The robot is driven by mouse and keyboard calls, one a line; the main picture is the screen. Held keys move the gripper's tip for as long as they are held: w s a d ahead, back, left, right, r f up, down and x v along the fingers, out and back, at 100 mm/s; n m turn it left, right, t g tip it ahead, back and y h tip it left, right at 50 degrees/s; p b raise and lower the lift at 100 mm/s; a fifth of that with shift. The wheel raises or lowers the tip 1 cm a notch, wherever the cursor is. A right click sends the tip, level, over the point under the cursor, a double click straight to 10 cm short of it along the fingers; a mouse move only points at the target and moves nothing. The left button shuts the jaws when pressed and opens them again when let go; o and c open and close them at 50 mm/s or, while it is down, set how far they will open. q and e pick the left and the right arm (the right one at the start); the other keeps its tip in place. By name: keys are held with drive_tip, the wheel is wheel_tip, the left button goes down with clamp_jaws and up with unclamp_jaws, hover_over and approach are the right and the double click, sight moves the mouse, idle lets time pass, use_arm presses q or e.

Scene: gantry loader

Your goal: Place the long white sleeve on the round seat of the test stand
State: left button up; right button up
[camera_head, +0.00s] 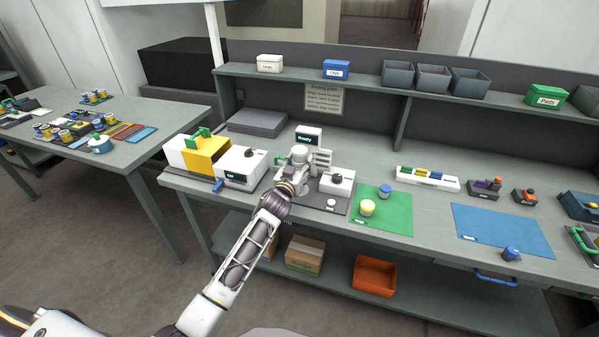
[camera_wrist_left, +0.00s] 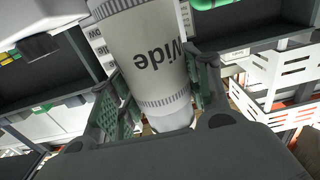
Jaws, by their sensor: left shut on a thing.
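My left gripper (camera_head: 300,164) is over the dark base plate of the test stand (camera_head: 309,136), in front of its small lit display. In the left wrist view the same gripper (camera_wrist_left: 157,92) has its two green-grey pads on either side of a white sleeve (camera_wrist_left: 150,55) and is shut on it. The sleeve bears the word "Wide", upside down in that view, and ribbed bands. In the head view my wrist and gripper hide most of the sleeve. The round seat is hidden, so I cannot tell whether the sleeve touches it. My right gripper is not in view.
A white unit with a dark knob (camera_head: 338,180) stands close right of the gripper. A white device with a display (camera_head: 241,168) and a yellow-white box (camera_head: 197,155) stand left. A green mat (camera_head: 385,220) holds yellow and blue pieces. The shelf (camera_head: 360,84) runs behind.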

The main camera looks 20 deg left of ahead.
use_arm(q)
drive_tip(key=shift+f, duration=1.7)
drive_tip(key=shift+f+b, duration=0.15)
drive_tip(key=shift+b, duration=0.15)
drive_tip(key=o, duration=1.4)
drive_tip(key=shift+f, duration=0.1)
drive_tip(key=shift+s, duration=0.1)
drive_tip(key=shift+s+a, duration=0.2)
drive_tip(key=shift+s, duration=5.75)
